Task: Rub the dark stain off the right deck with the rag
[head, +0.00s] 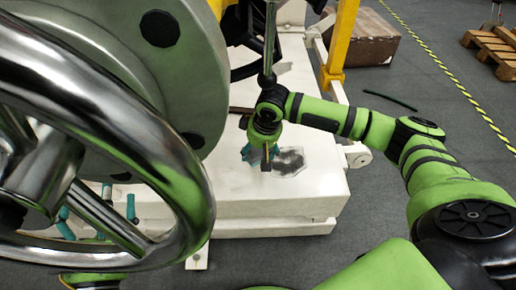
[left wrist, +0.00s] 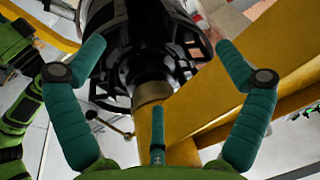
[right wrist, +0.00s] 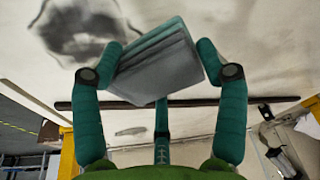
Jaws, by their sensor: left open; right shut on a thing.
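The dark stain (head: 291,161) is a blackish smudge on the white right deck (head: 270,206). My right gripper (head: 258,154) is low over the deck, just left of the stain, pointing down. In the right wrist view it is shut on the grey folded rag (right wrist: 155,65), and the stain (right wrist: 75,32) shows beside the rag at upper left. I cannot tell whether the rag touches the deck. The rag is hidden in the head view. My left gripper (head: 98,214) is partly hidden behind the big wheel; its fingers are spread and empty in the left wrist view (left wrist: 155,65).
A large shiny handwheel (head: 185,170) and a grey round housing fill the left foreground. A yellow post (head: 341,45) and a metal rod stand behind the right gripper. A brown box (head: 368,38) and a pallet (head: 495,45) lie on the floor beyond. The floor at right is mostly clear.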

